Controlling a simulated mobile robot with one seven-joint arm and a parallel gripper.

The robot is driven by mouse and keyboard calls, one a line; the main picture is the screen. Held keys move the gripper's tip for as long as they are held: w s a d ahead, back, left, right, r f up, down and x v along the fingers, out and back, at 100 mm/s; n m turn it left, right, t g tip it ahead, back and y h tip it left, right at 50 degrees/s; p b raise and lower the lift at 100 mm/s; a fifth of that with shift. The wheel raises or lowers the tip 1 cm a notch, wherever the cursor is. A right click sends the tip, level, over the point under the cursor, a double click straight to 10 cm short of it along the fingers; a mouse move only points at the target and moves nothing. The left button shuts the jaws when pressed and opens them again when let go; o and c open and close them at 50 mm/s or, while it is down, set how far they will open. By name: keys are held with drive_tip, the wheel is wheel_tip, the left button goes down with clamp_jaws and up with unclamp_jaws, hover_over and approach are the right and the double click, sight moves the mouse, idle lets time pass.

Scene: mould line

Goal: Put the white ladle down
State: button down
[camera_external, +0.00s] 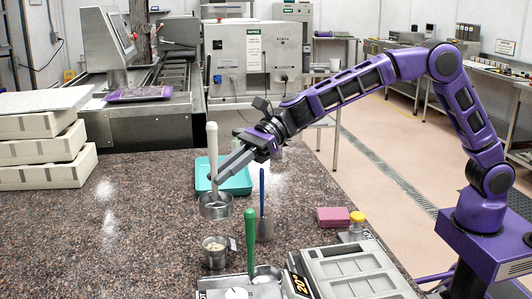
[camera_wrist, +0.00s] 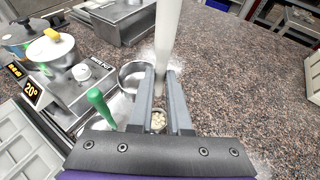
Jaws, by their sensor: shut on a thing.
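The white ladle has a long pale handle, which stands nearly upright in the external view (camera_external: 212,150). A round metal bowl (camera_external: 215,207) shows at its lower end, low over or on the speckled counter; I cannot tell whether it touches. My gripper (camera_external: 222,172) is shut on the handle. In the wrist view the white handle (camera_wrist: 168,40) rises between the two grey fingers of my gripper (camera_wrist: 160,88). A metal bowl (camera_wrist: 132,76) shows left of the fingers there; I cannot tell whether it belongs to the white ladle.
A teal tray (camera_external: 238,182) lies behind the ladle. A pink block (camera_external: 333,217) lies right.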

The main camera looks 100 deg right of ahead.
drive_tip(key=s+d+m+t+h, duration=0.1)
drive_tip(key=s+d, duration=0.3)
drive_tip(key=d, duration=0.9)
drive_tip(key=s+d+m+h, duration=0.1)
drive_tip(key=s+d, duration=0.4)
drive_tip(key=d, duration=0.8)
drive_tip(key=s+d+m+h, duration=0.2)
drive_tip(key=s+d, duration=1.6)
drive_tip(key=shift+t, duration=0.4)
drive_tip(key=shift+s+d+f+b, duration=0.15)
drive_tip(key=shift+f+b, duration=0.6)
drive_tip(key=shift+f, duration=3)
drive_tip(key=shift+s+d+f+b, duration=0.1)
drive_tip(key=shift+f+b, duration=0.6)
drive_tip(key=shift+f, duration=3.05)
drive_tip(key=shift+f, duration=0.1)
